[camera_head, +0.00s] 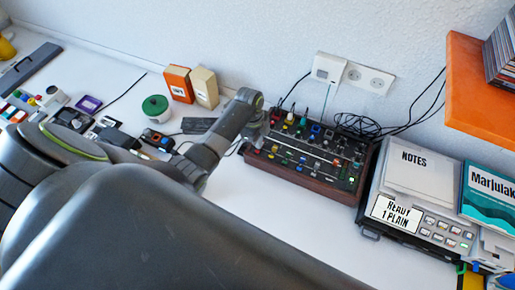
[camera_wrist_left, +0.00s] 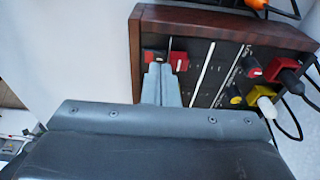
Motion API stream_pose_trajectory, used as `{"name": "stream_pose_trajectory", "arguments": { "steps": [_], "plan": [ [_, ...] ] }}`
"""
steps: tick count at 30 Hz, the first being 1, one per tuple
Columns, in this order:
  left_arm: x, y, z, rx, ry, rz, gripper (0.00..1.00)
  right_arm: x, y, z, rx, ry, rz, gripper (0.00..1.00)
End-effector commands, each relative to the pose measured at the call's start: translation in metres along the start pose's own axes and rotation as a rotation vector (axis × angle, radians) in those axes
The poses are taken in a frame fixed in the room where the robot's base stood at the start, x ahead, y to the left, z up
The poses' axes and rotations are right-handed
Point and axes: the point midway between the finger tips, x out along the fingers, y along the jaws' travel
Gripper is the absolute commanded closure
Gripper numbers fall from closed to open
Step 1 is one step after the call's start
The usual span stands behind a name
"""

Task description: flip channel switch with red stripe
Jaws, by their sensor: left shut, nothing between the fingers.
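The mixer (camera_head: 312,160) is a black panel in a brown wooden case, with small coloured knobs and switches, in the head view. Its panel (camera_wrist_left: 212,75) fills the right of the left wrist view. My left gripper (camera_head: 258,138) is at the mixer's left end. Its shut fingers (camera_wrist_left: 160,68) are empty, their tips at two red parts: one on the left (camera_wrist_left: 150,56) and one on the right (camera_wrist_left: 180,63). The fingers partly cover both; I cannot tell whether they touch. Which switch carries the red stripe is unclear. My right gripper is out of view.
An orange shelf (camera_head: 470,90) overhangs at right.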

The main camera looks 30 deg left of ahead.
Motion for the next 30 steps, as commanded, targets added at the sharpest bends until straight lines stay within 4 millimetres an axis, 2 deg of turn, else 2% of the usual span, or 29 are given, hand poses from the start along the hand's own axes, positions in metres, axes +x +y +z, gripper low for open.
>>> {"name": "stream_pose_trajectory", "arguments": {
  "steps": [30],
  "plan": [
    [0.015, 0.000, 0.002, 0.000, 0.000, 0.000, 1.00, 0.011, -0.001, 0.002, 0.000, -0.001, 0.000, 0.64]
  ]
}}
